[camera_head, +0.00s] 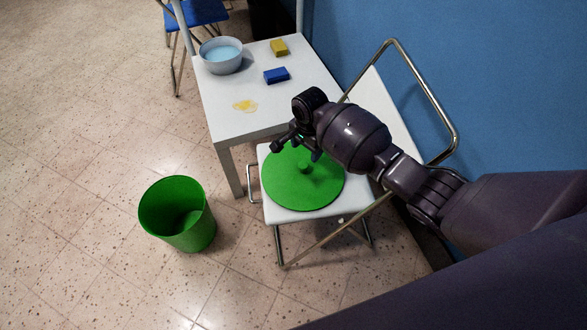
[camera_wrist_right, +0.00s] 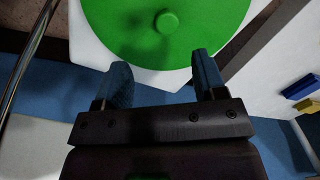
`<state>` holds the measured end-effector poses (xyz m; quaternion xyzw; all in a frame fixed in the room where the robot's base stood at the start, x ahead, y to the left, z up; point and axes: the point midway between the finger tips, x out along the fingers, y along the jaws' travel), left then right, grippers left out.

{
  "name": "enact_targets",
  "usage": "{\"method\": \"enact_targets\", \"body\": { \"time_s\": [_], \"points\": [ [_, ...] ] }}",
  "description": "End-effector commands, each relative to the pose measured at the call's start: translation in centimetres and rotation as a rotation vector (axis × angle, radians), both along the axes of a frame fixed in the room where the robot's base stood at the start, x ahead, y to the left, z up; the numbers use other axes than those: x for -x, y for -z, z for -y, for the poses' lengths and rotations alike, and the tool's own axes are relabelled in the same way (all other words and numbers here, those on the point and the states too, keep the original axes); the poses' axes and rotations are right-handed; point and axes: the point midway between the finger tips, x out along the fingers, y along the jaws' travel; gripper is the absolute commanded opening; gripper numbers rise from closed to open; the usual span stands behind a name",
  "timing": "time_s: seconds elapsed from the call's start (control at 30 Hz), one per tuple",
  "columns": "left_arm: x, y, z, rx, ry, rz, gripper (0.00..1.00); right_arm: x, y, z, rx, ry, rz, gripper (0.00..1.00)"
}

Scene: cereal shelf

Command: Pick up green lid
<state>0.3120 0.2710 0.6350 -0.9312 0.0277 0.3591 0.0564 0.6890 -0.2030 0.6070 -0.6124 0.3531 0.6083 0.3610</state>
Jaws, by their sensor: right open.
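The green lid (camera_head: 292,188) is a flat round disc with a small knob (camera_head: 305,167) in its middle. It lies on the white seat of a folding chair (camera_head: 305,214). In the right wrist view the lid (camera_wrist_right: 130,30) fills the top, with its knob (camera_wrist_right: 167,22) ahead of the fingers. My right gripper (camera_head: 296,146) is over the lid's far edge in the head view. In the wrist view the right gripper (camera_wrist_right: 160,80) has its fingers apart with nothing between them, and the knob lies beyond the tips. My left gripper is not in view.
A green bin (camera_head: 178,213) stands open on the floor left of the chair. A white table (camera_head: 230,122) behind holds a bowl of blue liquid (camera_head: 221,55), a yellow sponge (camera_head: 279,47), a blue sponge (camera_head: 276,75) and a yellow spill (camera_head: 245,106). A blue wall (camera_head: 500,80) is at right.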

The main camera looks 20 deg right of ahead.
Motion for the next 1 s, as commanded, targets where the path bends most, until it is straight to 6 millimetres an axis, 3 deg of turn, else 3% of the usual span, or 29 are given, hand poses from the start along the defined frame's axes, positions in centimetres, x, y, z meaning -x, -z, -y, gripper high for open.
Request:
{"method": "enact_targets", "body": {
  "time_s": [0.17, 0.5, 0.77, 1.0],
  "points": [
    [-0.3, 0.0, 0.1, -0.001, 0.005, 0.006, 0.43, -0.4, 0.4, 0.0, 0.008, 0.023, -0.017, 0.65],
    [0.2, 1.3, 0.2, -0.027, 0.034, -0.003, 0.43, -0.2, 5.3, 0.0, 0.008, 0.019, -0.022, 0.65],
    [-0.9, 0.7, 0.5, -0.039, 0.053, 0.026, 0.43, -0.5, 6.3, 0.0, 0.007, 0.019, -0.015, 0.65],
    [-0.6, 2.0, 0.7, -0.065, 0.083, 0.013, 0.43, -0.6, 9.8, -0.1, 0.007, 0.019, -0.026, 0.65]
  ]
}}
